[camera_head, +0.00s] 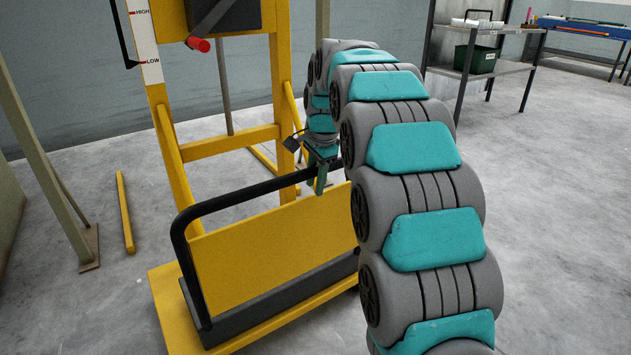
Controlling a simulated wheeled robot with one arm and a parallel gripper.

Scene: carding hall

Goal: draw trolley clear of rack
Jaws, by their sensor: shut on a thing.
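A black tubular handle (232,197) rises in a loop in front of a yellow panel (275,245), above a dark base bar (270,307). These look like parts of the trolley, but I cannot tell where it ends and the tall yellow frame (205,150) behind begins. A yellow base plate (172,305) lies under them. My gripper (319,182) is shut on the handle near its right end. My arm hides the right side of the panel and handle. I cannot tell for sure which structure is the rack.
A grey post (45,165) on a foot plate stands at left, with a yellow bar (125,212) on the floor beside it. A metal shelf unit (505,68) holding a green bin (475,60) stands back right. A blue-topped table (585,28) is farther back. Floor at right is clear.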

